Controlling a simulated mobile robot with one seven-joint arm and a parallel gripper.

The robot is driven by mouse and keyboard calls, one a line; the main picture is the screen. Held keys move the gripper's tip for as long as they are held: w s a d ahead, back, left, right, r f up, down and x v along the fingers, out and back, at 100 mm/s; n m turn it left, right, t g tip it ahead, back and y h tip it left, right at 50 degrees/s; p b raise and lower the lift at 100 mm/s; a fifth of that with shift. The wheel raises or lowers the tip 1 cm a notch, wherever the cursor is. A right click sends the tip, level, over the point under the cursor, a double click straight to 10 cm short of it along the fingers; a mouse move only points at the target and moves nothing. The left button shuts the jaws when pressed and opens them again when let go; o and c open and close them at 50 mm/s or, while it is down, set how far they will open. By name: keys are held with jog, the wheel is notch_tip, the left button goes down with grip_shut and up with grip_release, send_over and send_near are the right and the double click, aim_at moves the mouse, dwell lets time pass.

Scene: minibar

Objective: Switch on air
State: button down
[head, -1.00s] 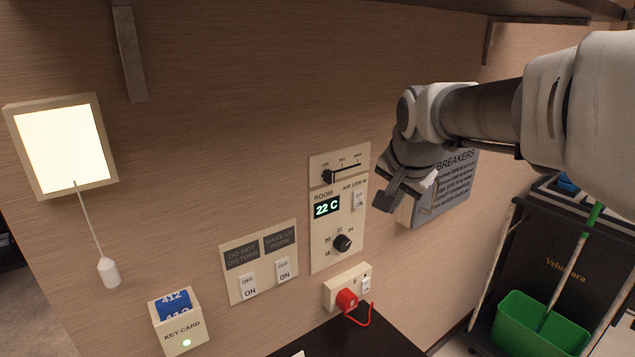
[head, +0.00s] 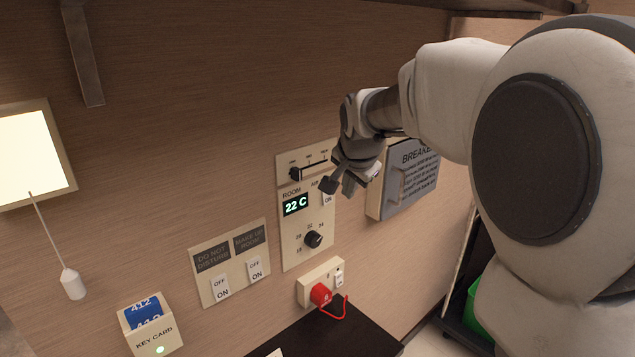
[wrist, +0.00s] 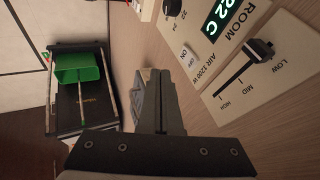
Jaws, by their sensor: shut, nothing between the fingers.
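The air switch (head: 328,199) is a small white rocker on the right side of the cream room panel (head: 291,252). In the wrist view the switch (wrist: 188,57) shows ON and OFF marks beside the label "AIR 1200 W". I cannot tell which side is pressed. My gripper (head: 338,187) is shut and empty, in front of the panel's right edge, just above and right of the switch in the head view. It partly covers the air label. In the wrist view the shut fingers (wrist: 157,97) point up the picture, left of the switch, apparently not touching it.
The panel also has a slider (head: 296,174), a 22 C display (head: 295,205) and a dial (head: 313,239). A breaker box (head: 405,185) juts out at right. A socket with a red plug (head: 321,294) is below. Two more switches (head: 238,278) and a key-card holder (head: 151,330) are at left.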

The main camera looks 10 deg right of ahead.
jog(key=w+a+f+p, duration=0.1)
jog(key=w+f, duration=0.5)
jog(key=w, duration=0.1)
jog(key=shift+w+a+f+p, duration=0.35)
jog(key=shift+a+f+p, duration=0.05)
jog(key=shift+f, duration=0.1)
jog(key=shift+w+a+b, duration=0.1)
jog(key=shift+w+b, duration=0.05)
jog(key=shift+b, duration=0.55)
